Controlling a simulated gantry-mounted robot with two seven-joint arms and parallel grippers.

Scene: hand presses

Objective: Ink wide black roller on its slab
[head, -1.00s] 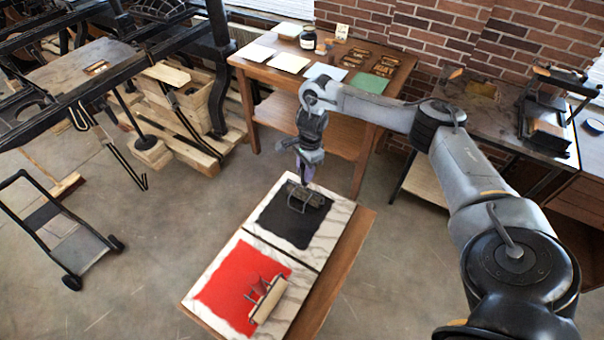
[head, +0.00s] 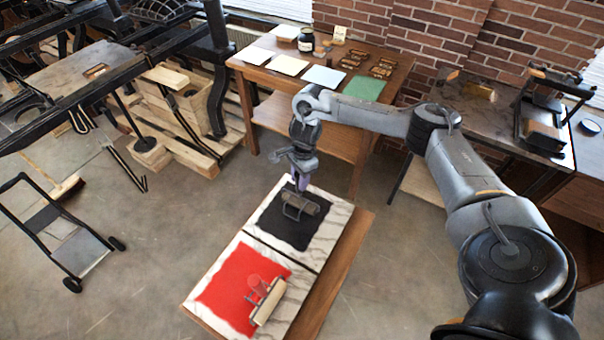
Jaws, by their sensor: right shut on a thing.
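The wide black roller (head: 311,204) lies over the black ink patch on its marble slab (head: 333,219), at the far end of the low table. My right gripper (head: 299,186) is at the roller's far-left side, pointing down, and shut on the roller. The fingertips are small and partly hidden against the dark ink, so the exact grip point is hard to see. The roller looks to be on or just above the ink; I cannot tell which. My left gripper is not in view.
A second roller (head: 268,301) rests on the red ink patch (head: 228,292) of the nearer slab. A wooden table (head: 262,82) behind holds paper sheets, a dark jar (head: 306,40) and small wooden blocks. A hand truck (head: 70,240) stands at left on open floor.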

